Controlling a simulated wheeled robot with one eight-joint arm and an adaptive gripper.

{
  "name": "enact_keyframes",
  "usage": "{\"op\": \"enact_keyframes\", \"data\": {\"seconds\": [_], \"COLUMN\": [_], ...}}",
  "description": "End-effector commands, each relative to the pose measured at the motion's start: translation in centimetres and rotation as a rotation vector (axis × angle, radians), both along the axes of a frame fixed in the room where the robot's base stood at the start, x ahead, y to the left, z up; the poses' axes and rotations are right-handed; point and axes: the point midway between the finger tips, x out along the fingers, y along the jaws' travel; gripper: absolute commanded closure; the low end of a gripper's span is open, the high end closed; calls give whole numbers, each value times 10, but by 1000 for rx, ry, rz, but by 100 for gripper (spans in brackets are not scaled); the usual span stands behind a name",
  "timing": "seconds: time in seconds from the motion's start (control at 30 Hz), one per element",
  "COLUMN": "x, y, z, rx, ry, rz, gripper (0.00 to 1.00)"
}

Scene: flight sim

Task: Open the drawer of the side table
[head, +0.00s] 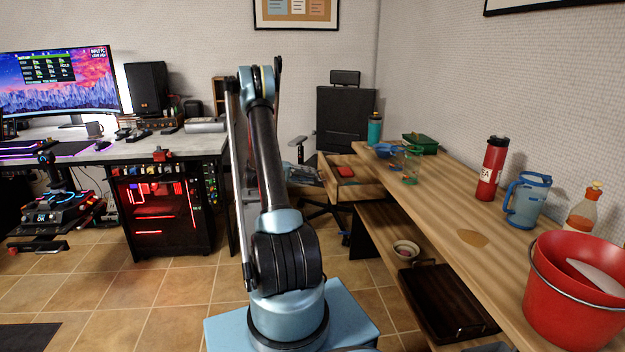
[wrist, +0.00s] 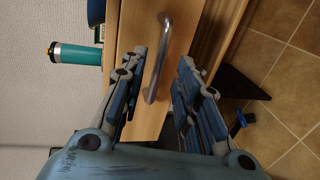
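The wooden side table (head: 436,188) runs along the right wall in the head view. At its far end the drawer (head: 352,190) stands out to the left, its top open and a red item (head: 345,171) inside. In the wrist view the drawer front (wrist: 131,38) bears a curved metal handle (wrist: 158,60). My gripper (wrist: 164,66) is open, with one finger on each side of the handle; I cannot tell whether either finger touches it. In the head view my gripper is small and mostly hidden behind my arm.
A teal bottle (head: 375,129), a green box (head: 421,144), a red bottle (head: 492,168), a blue pitcher (head: 527,200) and a red bucket (head: 575,300) stand on the table. A black office chair (head: 346,120) stands behind the drawer.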

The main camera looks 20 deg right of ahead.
Motion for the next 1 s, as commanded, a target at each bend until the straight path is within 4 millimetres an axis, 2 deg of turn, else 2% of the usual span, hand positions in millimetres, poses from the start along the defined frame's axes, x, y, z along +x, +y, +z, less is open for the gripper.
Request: {"op": "enact_keyframes", "data": {"seconds": [0.2,0.43,0.63,1.0], "x": [13,22,25,25], "y": [42,75,87,88], "z": [9,15,18,18], "rx": [0,1,1,1], "ry": [0,0,0,1], "rz": [3,1,0,-1], "gripper": [71,71,71,71]}}
